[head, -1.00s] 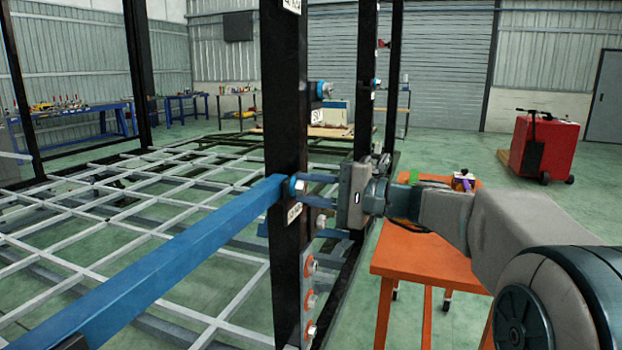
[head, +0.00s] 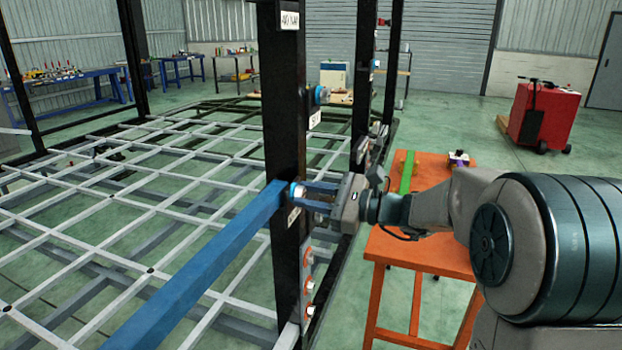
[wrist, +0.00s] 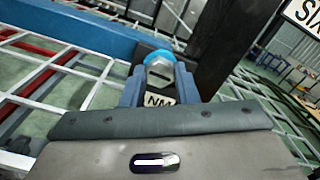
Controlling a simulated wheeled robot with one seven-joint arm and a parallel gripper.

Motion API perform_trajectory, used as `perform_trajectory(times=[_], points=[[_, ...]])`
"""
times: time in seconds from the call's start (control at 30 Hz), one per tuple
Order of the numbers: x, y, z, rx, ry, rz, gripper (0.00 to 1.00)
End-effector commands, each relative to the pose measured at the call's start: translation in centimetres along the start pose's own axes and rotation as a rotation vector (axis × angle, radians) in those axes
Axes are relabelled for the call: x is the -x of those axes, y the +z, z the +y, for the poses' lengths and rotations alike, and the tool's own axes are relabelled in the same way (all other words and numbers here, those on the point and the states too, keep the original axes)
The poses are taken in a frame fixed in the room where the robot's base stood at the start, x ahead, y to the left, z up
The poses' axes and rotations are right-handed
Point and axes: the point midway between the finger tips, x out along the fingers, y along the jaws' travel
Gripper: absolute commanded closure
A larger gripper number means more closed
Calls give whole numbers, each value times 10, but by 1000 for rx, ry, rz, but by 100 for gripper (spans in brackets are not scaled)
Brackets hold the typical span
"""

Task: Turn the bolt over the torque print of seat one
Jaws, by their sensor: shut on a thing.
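A silver hex bolt with a blue collar (head: 297,191) sits on the black upright post (head: 283,120), at the end of the blue bar (head: 200,270). My gripper (head: 304,194) reaches it from the right, with its two fingers at the bolt head. In the wrist view, the bolt head (wrist: 159,73) lies between the two blue-grey fingers (wrist: 160,85), and the gripper is shut on it. A white print reading "NM" (wrist: 160,101) shows just below the bolt. The rest of that print is hidden in the wrist view.
An orange table (head: 425,252) stands at right, under my arm.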

Motion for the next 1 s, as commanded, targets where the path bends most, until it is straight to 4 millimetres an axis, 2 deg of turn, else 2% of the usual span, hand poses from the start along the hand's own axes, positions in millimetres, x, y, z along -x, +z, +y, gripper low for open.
perform_trajectory(times=[0.6, 1.0], points=[[2, 3, -2, -591, 0, 8, 96], [2, 0, 0, -876, -1, 8, 96]])
